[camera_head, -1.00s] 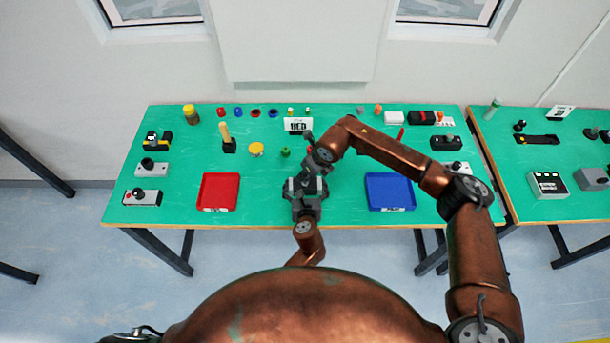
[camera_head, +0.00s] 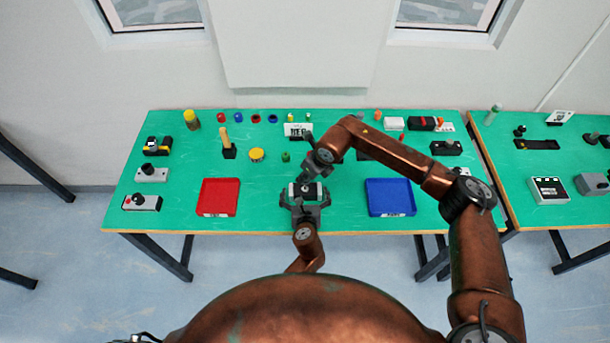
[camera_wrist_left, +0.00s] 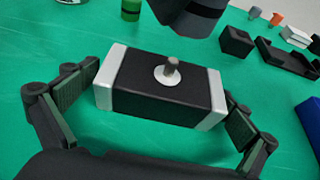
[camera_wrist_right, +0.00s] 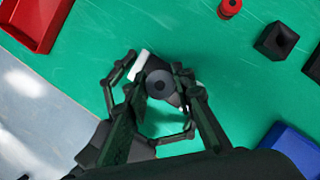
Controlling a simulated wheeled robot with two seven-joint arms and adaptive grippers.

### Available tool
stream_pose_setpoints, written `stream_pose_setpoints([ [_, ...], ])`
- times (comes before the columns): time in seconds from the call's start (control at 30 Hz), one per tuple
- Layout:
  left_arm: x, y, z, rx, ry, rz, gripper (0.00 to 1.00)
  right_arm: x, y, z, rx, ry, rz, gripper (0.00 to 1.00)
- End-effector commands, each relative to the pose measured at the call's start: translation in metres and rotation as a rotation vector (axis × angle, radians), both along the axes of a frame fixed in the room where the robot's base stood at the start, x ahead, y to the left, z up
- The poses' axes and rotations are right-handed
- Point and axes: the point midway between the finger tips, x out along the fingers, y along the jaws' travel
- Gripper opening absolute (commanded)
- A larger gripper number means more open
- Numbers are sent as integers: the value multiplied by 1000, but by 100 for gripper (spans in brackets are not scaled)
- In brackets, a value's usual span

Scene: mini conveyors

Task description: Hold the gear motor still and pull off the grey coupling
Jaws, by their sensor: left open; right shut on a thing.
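The gear motor (camera_wrist_left: 160,88), a black block with silver end caps, lies on the green table and also shows in the head view (camera_head: 305,194). Its short metal shaft (camera_wrist_left: 172,66) stands bare on top. My left gripper (camera_wrist_left: 162,97) is open, one finger beside each end cap, with gaps showing. The grey coupling (camera_wrist_right: 160,84), a dark round piece with a centre hole, is between the fingers of my right gripper (camera_wrist_right: 157,92), which is shut on it. A dark shape above and behind the shaft in the left wrist view is partly cut off by the frame.
A red tray (camera_head: 218,197) stands left of the motor and a blue tray (camera_head: 390,197) right of it. A small green cylinder (camera_head: 285,157) is behind the motor. Several small parts line the table's back and sides. Green table is clear between motor and trays.

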Motion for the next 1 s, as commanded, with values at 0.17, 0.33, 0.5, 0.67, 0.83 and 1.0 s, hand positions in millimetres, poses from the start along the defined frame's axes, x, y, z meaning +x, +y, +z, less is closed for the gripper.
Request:
stream_pose_setpoints([
  [0.17,1,-1,3,-2,-5,-1,100,0,0,0,0,0,0,0],
  [0.33,-9,-2,7,-2,-5,-1,100,0,0,0,0,0,0,0],
  [0.5,-39,-2,19,-4,-4,-2,100,0,0,0,0,0,0,0],
  [0.67,-70,-3,31,-3,-3,-1,100,0,0,0,0,0,0,0],
  [0.83,-96,-4,42,-1,-2,-1,100,0,0,0,0,0,0,0],
  [1.0,-108,-4,47,-1,-3,-1,100,0,0,0,0,0,0,0],
])
